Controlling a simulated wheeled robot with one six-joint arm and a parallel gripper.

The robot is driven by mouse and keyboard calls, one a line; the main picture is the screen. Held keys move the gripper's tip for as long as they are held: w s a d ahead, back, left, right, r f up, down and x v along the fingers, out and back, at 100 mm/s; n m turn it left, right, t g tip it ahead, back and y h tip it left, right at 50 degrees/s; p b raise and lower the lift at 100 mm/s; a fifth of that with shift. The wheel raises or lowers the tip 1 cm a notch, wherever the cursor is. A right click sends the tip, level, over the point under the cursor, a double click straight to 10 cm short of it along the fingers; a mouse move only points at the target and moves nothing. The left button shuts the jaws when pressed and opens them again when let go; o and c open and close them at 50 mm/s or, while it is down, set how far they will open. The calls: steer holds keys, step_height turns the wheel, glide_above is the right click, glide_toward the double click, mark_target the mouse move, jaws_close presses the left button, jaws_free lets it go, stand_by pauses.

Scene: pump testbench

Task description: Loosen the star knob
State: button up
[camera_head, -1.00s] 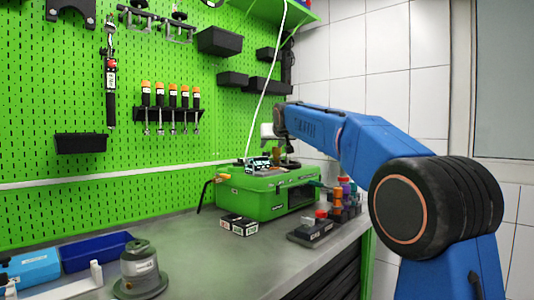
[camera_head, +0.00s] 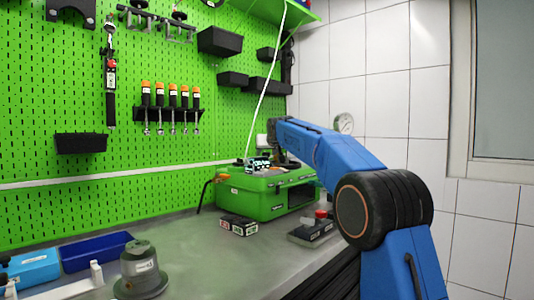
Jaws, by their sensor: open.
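The green test case (camera_head: 262,198) stands on the bench against the pegboard, with a small lit display (camera_head: 258,164) on top. My gripper (camera_head: 281,157) is at the far end of my blue arm, just above the top of the case to the right of the display. It is small and dark here; it looks open and empty, and its fingertips are hard to make out. I cannot pick out the star knob; it may be too small or hidden by my wrist.
A black block with a red top (camera_head: 320,214) and a small dark box (camera_head: 238,224) stand in front of the case. A grey-green round device (camera_head: 141,270) and a blue tray (camera_head: 95,250) are at left. The middle bench is clear.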

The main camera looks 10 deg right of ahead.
steer(key=c, duration=1)
steer(key=shift+c, duration=0.2)
steer(key=shift+d+f+n+y, duration=0.1)
steer(key=shift+n+y, duration=0.3)
steer(key=shift+y, duration=0.15)
steer(key=shift+d+f+n+y, duration=0.1)
steer(key=shift+n+y, duration=0.3)
steer(key=shift+y, duration=0.15)
steer(key=shift+w+d+n+g+y, duration=0.15)
steer(key=shift+n+g+y, duration=0.25)
steer(key=shift+n+y, duration=1)
steer(key=shift+r+g, duration=0.1)
steer(key=shift+g, duration=0.2)
